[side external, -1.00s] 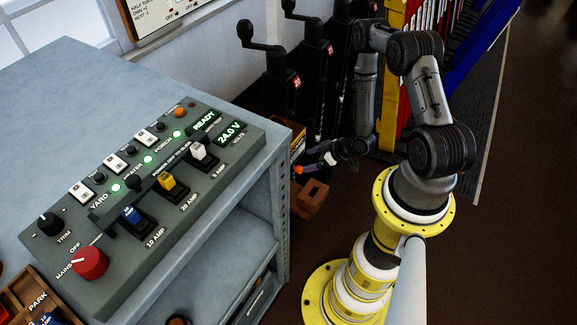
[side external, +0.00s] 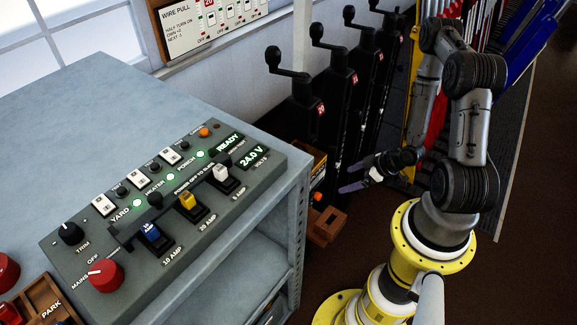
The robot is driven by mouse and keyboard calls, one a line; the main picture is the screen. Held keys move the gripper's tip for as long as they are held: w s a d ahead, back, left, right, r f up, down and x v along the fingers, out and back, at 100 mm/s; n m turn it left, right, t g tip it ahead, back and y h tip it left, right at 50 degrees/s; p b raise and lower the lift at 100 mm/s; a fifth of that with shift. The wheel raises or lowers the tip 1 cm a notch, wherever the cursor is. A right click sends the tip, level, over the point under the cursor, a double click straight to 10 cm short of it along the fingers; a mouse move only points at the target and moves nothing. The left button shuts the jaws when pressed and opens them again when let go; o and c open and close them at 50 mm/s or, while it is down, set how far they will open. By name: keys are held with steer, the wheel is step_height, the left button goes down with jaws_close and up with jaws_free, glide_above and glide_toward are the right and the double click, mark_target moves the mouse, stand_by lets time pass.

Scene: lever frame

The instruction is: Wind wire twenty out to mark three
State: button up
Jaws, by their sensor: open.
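The winder with red tag 20 (side external: 303,110) is the nearest of several black winder posts behind the bench. Its crank handle (side external: 288,60) sticks out to the left at the top, with a knob at its end. My gripper (side external: 347,177) is open, low and to the right of that post, and points left. It appears apart from the crank, and nothing shows between its fingers. Wire twenty and its marks cannot be made out. A wire pull board (side external: 212,25) on the wall shows a red 20 and the words "half turn on".
A grey control panel (side external: 165,200) with switches, a red mains knob (side external: 105,275) and a "24.0 V" display sits on the grey bench (side external: 90,130). A wooden box (side external: 327,226) stands below my gripper. The other winders (side external: 342,90) stand close together in a row. Coloured racks stand behind my arm.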

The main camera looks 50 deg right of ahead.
steer(key=w+d+r+n+g+h, duration=0.1)
steer(key=w+r+n+g, duration=0.1)
steer(key=r, duration=0.3)
steer(key=w+d+r+n+g+h, duration=0.1)
steer(key=w+d+r+n+g, duration=0.1)
steer(key=r, duration=0.3)
steer(key=a+r+m+h, duration=0.1)
steer(key=a+r, duration=0.2)
steer(key=r, duration=0.5)
steer(key=a+r+m+h, duration=0.1)
steer(key=a+r+m, duration=0.15)
steer(key=r, duration=0.55)
steer(key=s+a+r+m+t+y, duration=0.1)
steer(key=s+a+r+m+y, duration=0.1)
steer(key=s+a+r, duration=1.1)
steer(key=shift+s+a+m+t+y, duration=0.35)
steer(key=shift+s+a+m, duration=0.25)
steer(key=shift+a, duration=0.5)
steer(key=shift+c, duration=0.8)
steer(key=w+d+r+n+t, duration=0.1)
steer(key=w+r, duration=0.4)
steer(key=w, duration=0.3)
steer(key=w+r+n+t, duration=0.1)
steer(key=w+r, duration=0.4)
steer(key=w, duration=0.2)
steer(key=m, duration=0.2)
glide_toward(277, 50)
steer(key=w, duration=0.1)
steer(key=shift+g, duration=0.45)
steer(key=shift+x, duration=5.85)
